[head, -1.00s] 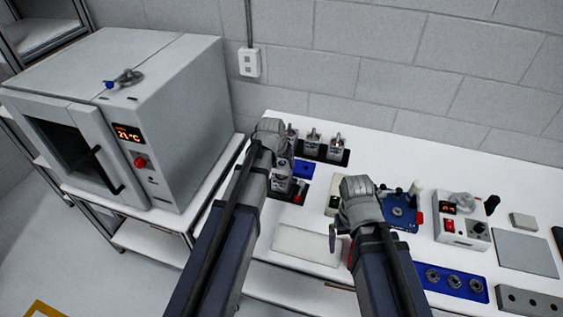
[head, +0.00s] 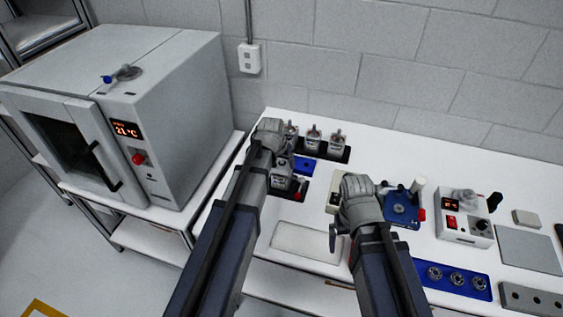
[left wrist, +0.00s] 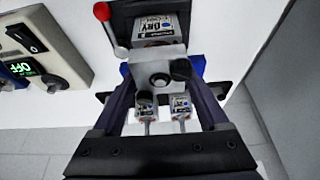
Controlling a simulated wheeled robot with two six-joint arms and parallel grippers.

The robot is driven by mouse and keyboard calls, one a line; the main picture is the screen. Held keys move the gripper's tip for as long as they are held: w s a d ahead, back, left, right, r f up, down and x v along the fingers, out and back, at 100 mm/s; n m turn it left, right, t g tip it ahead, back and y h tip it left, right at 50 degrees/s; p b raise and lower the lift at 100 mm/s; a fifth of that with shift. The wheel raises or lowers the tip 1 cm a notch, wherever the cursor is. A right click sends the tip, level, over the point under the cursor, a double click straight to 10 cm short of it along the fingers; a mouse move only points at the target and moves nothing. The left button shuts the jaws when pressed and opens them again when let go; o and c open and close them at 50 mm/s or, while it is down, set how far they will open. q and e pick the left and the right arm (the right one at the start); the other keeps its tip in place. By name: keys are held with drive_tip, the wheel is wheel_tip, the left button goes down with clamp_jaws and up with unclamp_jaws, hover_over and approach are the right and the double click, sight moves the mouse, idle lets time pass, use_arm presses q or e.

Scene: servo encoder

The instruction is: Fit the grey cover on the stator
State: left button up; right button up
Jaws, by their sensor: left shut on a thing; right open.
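My left gripper (head: 270,130) is over the left end of the bench, by the motor units. In the left wrist view its fingers (left wrist: 159,84) are shut on a grey squarish piece (left wrist: 146,64) with a dark round centre, which looks like the grey cover. Just beyond it is a grey unit with a DRY label (left wrist: 155,28). I cannot tell which unit is the stator, or whether the cover touches anything.
Motor units (head: 313,138) stand in a black tray at the back. Another unit (head: 282,178) is in front of them, near a blue block (head: 305,165). An oven (head: 170,130) stands left. A pale pad (head: 305,243) lies at the front. A control box (head: 465,215) stands right.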

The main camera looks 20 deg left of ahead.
use_arm(q)
drive_tip(key=shift+f+b, duration=0.7)
drive_tip(key=shift+f, duration=0.1)
drive_tip(key=o, duration=1.4)
drive_tip(key=shift+r, duration=0.2)
wheel_tip(320, 180, up, 9)
drive_tip(key=p, duration=0.9)
drive_tip(key=shift+f, duration=0.15)
drive_tip(key=shift+f, duration=0.25)
wheel_tip(320, 180, down, 8)
drive_tip(key=b, duration=0.8)
drive_tip(key=shift+r, duration=0.15)
